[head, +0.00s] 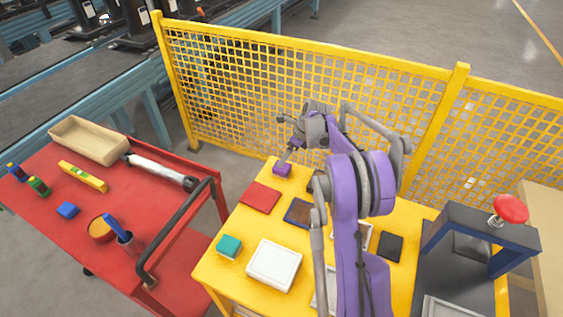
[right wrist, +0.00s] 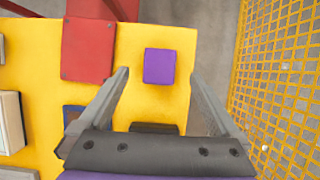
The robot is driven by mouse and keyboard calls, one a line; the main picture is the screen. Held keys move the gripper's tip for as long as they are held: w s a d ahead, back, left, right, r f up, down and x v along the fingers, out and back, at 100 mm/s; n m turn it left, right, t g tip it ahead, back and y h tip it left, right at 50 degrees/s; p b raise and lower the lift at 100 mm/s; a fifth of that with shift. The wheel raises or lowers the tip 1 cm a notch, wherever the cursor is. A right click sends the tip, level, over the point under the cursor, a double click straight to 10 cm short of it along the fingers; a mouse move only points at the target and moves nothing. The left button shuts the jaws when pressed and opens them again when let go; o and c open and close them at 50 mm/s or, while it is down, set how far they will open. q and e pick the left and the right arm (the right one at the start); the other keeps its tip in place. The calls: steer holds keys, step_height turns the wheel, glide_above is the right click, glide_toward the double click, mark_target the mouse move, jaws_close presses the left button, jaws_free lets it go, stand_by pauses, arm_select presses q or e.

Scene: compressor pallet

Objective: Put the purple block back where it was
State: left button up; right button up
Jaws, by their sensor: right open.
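The purple block (head: 282,169) sits on the far end of the yellow table (head: 225,275). In the right wrist view the purple block (right wrist: 160,66) lies flat on bare yellow surface near the table edge. My right gripper (head: 287,152) is above the block in the head view. In the right wrist view the right gripper (right wrist: 160,75) is open, with one finger to each side of the block's line, and nothing is held. My left gripper is not in view.
Near the block lies a red pad (head: 260,197). A blue-rimmed tray (head: 297,212), a white tray (head: 274,265), a teal block (head: 229,245) and a dark pad (head: 390,246) share the table. A yellow mesh fence (head: 300,75) stands behind; a red cart (head: 65,235) is at left.

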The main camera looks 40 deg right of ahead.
steer(key=s+a+r+n+h, duration=0.1)
steer(key=s+a+r+n, duration=0.4)
steer(key=a+n, duration=0.3)
steer(key=s+a+r+n, duration=0.4)
steer(key=s+a+n, duration=0.1)
steer(key=a, duration=0.5)
steer(key=s+a+f+n, duration=0.2)
steer(key=s+a+n, duration=0.3)
steer(key=s+n, duration=0.3)
steer(key=s+a+f+n+t+h, duration=0.1)
steer(key=s+a+f+n, duration=0.1)
steer(key=s+a+n, duration=0.4)
steer(key=s+n, duration=0.3)
steer(key=s, duration=0.1)
steer(key=shift+s+a+f+n, duration=0.2)
steer(key=shift+s+a+n, duration=0.05)
steer(key=shift+a+n, duration=0.05)
